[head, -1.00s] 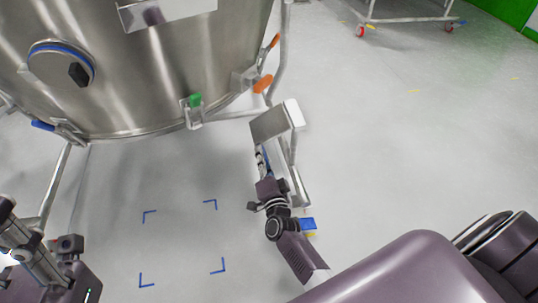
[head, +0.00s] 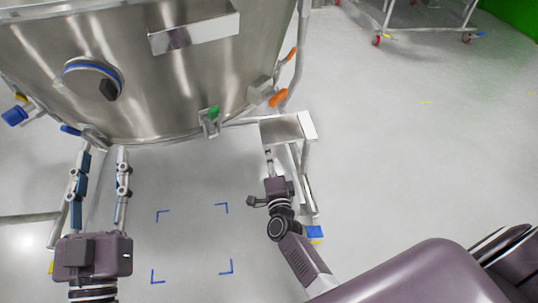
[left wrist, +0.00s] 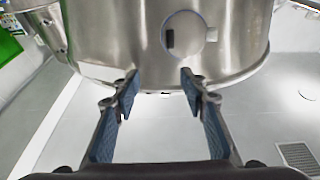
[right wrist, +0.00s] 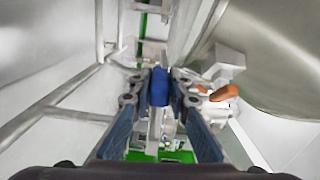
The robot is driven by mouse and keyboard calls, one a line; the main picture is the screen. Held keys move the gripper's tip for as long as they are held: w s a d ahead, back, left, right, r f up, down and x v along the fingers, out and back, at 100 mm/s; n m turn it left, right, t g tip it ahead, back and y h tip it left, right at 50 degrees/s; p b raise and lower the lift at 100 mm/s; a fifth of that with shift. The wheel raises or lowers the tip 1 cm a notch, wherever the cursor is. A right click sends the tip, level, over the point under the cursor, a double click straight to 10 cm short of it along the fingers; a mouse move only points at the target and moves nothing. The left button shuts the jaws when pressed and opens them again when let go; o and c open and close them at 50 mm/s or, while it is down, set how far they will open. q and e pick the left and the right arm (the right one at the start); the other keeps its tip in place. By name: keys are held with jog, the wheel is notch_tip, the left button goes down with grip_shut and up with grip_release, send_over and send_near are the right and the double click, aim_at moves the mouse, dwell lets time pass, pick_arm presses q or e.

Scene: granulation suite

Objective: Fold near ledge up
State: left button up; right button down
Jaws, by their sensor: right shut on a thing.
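The near ledge (head: 280,129) is a grey metal flap on a tubular frame beside the large steel vessel (head: 175,85). In the head view my right gripper (head: 268,156) is just below the ledge, its tips partly hidden at the ledge's lower edge. In the right wrist view its fingers are closed around a blue handle (right wrist: 159,87); how the handle joins the ledge is not clear. My left gripper (head: 103,156) is open and empty, fingers spread, under the vessel's lower rim. It also shows in the left wrist view (left wrist: 159,83), apart from the vessel.
Orange handles (head: 279,97) and a green clamp (head: 210,115) stick out at the vessel's lower side. Frame legs (head: 304,180) stand beside my right arm. Blue corner marks (head: 222,208) outline clear floor between my arms. A wheeled trolley (head: 420,25) stands at the back right.

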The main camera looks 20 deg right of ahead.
pick_arm(q)
jog(key=shift+w+a+f+g, duration=0.15)
jog(key=shift+f+g, duration=0.15)
jog(key=shift+f, duration=0.3)
jog(key=shift+w+d+f+g, duration=0.15)
jog(key=shift+f+g, duration=0.15)
jog(key=shift+f, duration=0.25)
pick_arm(e)
jog(key=shift+w+r, duration=0.1)
jog(key=shift+r, duration=0.55)
pick_arm(q)
jog(key=shift+a, duration=0.1)
pick_arm(e)
jog(key=shift+d, duration=0.1)
jog(key=c, duration=1.9)
grip_release()
jog(key=shift+r, duration=0.1)
pick_arm(q)
jog(key=shift+s, duration=0.1)
pick_arm(e)
jog(key=shift+o, duration=0.3)
jog(key=shift+f, duration=0.2)
pick_arm(q)
jog(key=shift+r, duration=0.1)
pick_arm(e)
jog(key=shift+s, duration=0.2)
jog(key=shift+s+f, duration=0.1)
jog(key=shift+s, duration=0.25)
jog(key=v, duration=1.1)
